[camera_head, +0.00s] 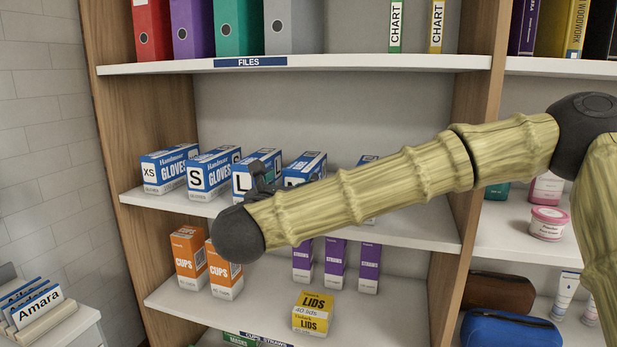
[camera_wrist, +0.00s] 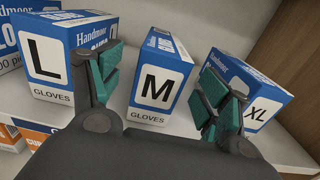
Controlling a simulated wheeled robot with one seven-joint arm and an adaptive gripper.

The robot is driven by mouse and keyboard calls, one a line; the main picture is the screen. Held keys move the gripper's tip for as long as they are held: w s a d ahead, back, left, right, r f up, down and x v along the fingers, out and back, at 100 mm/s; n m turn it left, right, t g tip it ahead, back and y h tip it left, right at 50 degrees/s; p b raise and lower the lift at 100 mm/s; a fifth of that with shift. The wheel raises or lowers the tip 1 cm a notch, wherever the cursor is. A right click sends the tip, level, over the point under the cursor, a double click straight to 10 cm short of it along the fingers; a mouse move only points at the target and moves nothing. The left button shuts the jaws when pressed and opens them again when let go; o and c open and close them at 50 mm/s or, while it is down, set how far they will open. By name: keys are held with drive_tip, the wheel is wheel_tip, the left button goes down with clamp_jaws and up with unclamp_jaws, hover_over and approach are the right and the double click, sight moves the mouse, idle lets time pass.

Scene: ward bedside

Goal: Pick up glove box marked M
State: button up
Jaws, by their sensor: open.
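The glove box marked M (camera_wrist: 160,78) is blue and white and stands on the shelf, its M label facing me in the wrist view. In the head view only its blue top (camera_head: 306,166) shows clearly, with my arm in front of its lower part. My gripper (camera_wrist: 158,85) is open, with green-padded fingers on either side of the M box's front in the wrist view. The left finger is close to the L box and the right finger overlaps the XL box. I cannot tell whether either finger touches a box. In the head view my gripper (camera_head: 262,175) is partly hidden behind my arm.
Glove boxes marked XS (camera_head: 165,170), S (camera_head: 213,174) and L (camera_wrist: 52,62) stand left of the M box. The XL box (camera_wrist: 262,108) stands to its right. Cups boxes (camera_head: 188,257) and a yellow lids box (camera_head: 313,313) are on the shelf below. A wooden upright (camera_head: 481,125) bounds the right.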

sight(294, 182)
drive_tip(key=x, duration=0.2)
drive_tip(key=shift+w+a+f, duration=0.1)
drive_tip(key=shift+w+f, duration=0.1)
drive_tip(key=shift+w, duration=0.1)
drive_tip(key=shift+w+p, duration=0.2)
drive_tip(key=shift+p, duration=0.1)
drive_tip(key=shift+w+d+r+p, duration=0.2)
drive_tip(key=shift+w+d+p, duration=0.05)
drive_tip(key=shift+d+p, duration=0.15)
drive_tip(key=x, duration=0.1)
drive_tip(key=p+x, duration=0.2)
drive_tip(key=x, duration=0.1)
drive_tip(key=shift+d+f, duration=0.1)
drive_tip(key=shift+f, duration=0.2)
drive_tip(key=c, duration=1.2)
